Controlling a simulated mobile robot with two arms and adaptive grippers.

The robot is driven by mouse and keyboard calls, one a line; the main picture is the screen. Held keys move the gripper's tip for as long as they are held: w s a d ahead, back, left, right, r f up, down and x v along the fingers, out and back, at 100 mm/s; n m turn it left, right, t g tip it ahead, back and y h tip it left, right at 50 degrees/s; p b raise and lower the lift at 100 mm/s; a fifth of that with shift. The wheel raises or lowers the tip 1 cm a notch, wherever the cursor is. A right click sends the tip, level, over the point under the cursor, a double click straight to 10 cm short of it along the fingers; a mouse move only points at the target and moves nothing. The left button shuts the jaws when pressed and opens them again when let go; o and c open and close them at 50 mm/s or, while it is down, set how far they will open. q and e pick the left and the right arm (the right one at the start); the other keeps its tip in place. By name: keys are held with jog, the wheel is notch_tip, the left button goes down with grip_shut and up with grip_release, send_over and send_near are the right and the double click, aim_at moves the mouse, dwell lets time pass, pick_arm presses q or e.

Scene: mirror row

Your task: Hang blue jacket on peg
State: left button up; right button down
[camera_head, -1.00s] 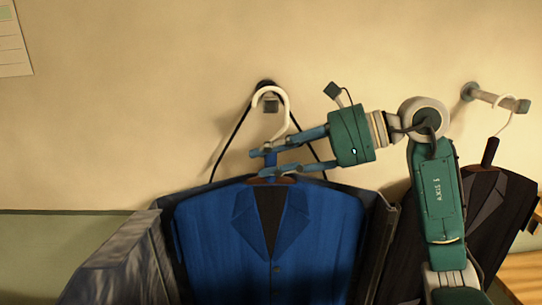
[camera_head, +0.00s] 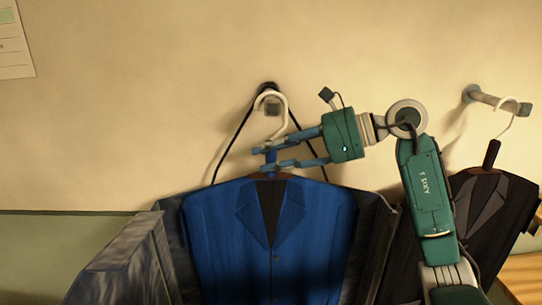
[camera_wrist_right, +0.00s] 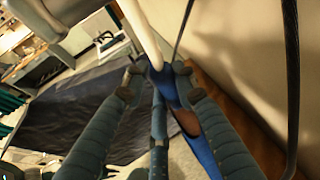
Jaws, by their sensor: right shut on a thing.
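The blue jacket (camera_head: 312,230) hangs upright from a hanger with a white hook (camera_head: 285,104). My right gripper (camera_head: 262,158) is shut on the blue neck of the hanger, just above the collar. In the right wrist view the fingertips (camera_wrist_right: 158,72) close around this neck (camera_wrist_right: 164,88), below the white hook (camera_wrist_right: 144,32). A dark peg (camera_head: 272,109) on the wall shows inside the hook's curve in the head view. I cannot tell whether the hook rests on it. My left gripper is not in view.
A grey bag (camera_head: 125,255) hangs behind the blue jacket, its black strap (camera_head: 233,143) running up to the same peg. A second peg (camera_head: 497,100) at right bears a white hook and black jacket (camera_head: 492,205).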

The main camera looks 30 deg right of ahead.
dwell(0.4)
jog(key=c, duration=1)
grip_release()
jog(key=shift+f, duration=0.1)
jog(key=shift+s, duration=0.1)
jog(key=shift+s+d+f+b, duration=0.1)
jog(key=shift+s+d+b, duration=0.25)
jog(key=shift+b, duration=0.2)
jog(key=s+d+b, duration=0.3)
jog(key=s, duration=0.1)
jog(key=s+d+b, duration=0.4)
jog(key=shift+d+b, duration=0.2)
jog(key=shift+b, duration=0.1)
jog(key=shift+s, duration=0.1)
